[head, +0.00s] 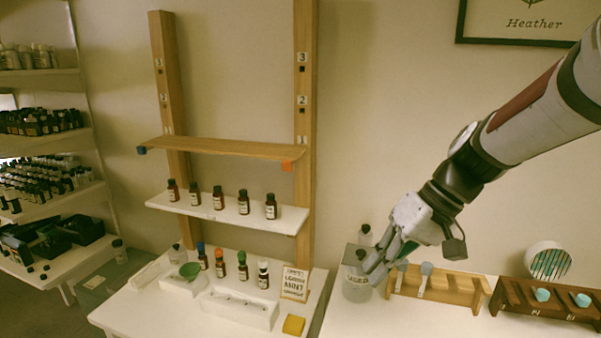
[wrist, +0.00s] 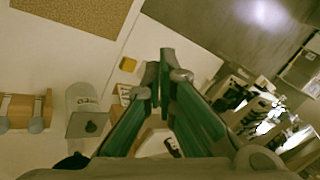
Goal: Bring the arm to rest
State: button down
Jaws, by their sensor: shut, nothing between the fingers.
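My gripper (head: 372,272) is on the right side of the head view, at the end of my arm, which reaches in from the upper right. Its fingers point down and left and are shut with nothing held. In the head view they overlap the clear labelled jar (head: 356,290); whether they touch it cannot be told there. The wrist view shows the green-sided fingers (wrist: 162,75) together at their tips, with the jar (wrist: 82,100) apart from them on the left.
Several brown bottles (head: 219,198) stand on the white shelf (head: 285,219). More bottles with coloured caps (head: 242,266) stand behind a white block (head: 240,308). A sign (head: 295,284) and yellow sponge (head: 293,325) are near the table edge. Wooden racks (head: 436,286) stand right of the jar.

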jog(key=s+d+r+m+t+h, duration=0.1)
jog(key=s+d+r+t+h, duration=0.1)
jog(key=s, duration=0.6)
jog(key=s+d+r+m+t+h, duration=0.1)
jog(key=s+d+r+t+h, duration=0.2)
jog(key=s, duration=0.5)
jog(key=shift+s+d+r+m+h, duration=0.3)
jog(key=shift+s+d+h, duration=0.1)
jog(key=shift+h, duration=0.2)
